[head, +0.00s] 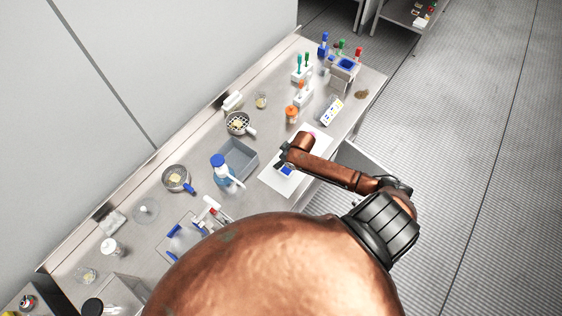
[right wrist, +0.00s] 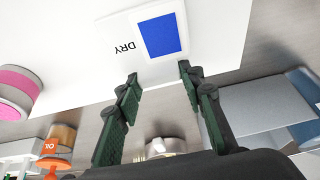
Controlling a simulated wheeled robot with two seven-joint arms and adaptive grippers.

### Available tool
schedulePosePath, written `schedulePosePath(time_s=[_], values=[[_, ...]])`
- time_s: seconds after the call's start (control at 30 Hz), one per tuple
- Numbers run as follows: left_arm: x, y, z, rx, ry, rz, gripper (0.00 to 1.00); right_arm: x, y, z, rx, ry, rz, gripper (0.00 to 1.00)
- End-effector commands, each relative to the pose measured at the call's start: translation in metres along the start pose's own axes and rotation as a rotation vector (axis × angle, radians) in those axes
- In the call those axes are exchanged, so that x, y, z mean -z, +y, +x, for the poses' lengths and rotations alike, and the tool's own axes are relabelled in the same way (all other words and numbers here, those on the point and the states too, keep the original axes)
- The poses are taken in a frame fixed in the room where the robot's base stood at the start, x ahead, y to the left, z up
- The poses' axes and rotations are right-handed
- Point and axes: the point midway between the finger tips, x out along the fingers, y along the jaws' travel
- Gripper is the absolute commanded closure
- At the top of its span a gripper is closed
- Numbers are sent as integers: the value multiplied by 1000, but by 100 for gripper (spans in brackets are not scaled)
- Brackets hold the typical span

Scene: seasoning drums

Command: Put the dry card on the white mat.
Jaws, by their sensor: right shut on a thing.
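The dry card, white with a blue square and the word DRY, shows in the right wrist view (right wrist: 160,35) and as a small blue patch in the head view (head: 287,170). My right gripper (right wrist: 158,72) is shut on the card, with a fingertip at each side of its near edge. The white mat (head: 275,179) lies on the bench, and it fills the upper part of the right wrist view (right wrist: 60,40). The card is over the mat; I cannot tell whether it touches it. My left gripper is not in view.
Strainers and racks stand elsewhere on the bench.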

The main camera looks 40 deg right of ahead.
Motion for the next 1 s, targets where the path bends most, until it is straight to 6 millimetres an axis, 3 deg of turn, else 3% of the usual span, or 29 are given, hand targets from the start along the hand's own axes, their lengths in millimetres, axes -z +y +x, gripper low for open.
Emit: schedulePosePath(time_s=[0.4, 0.43, 0.67, 1.0], values=[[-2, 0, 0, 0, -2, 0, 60, -3, 0, 8, 0, 2, -1, 80], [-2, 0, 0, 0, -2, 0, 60, -3, 0, 8, 0, 2, -1, 63], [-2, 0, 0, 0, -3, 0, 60, -3, 0, 7, 0, 2, -1, 47], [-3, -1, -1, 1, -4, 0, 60, -1, 0, 5, 0, 3, -2, 46]])
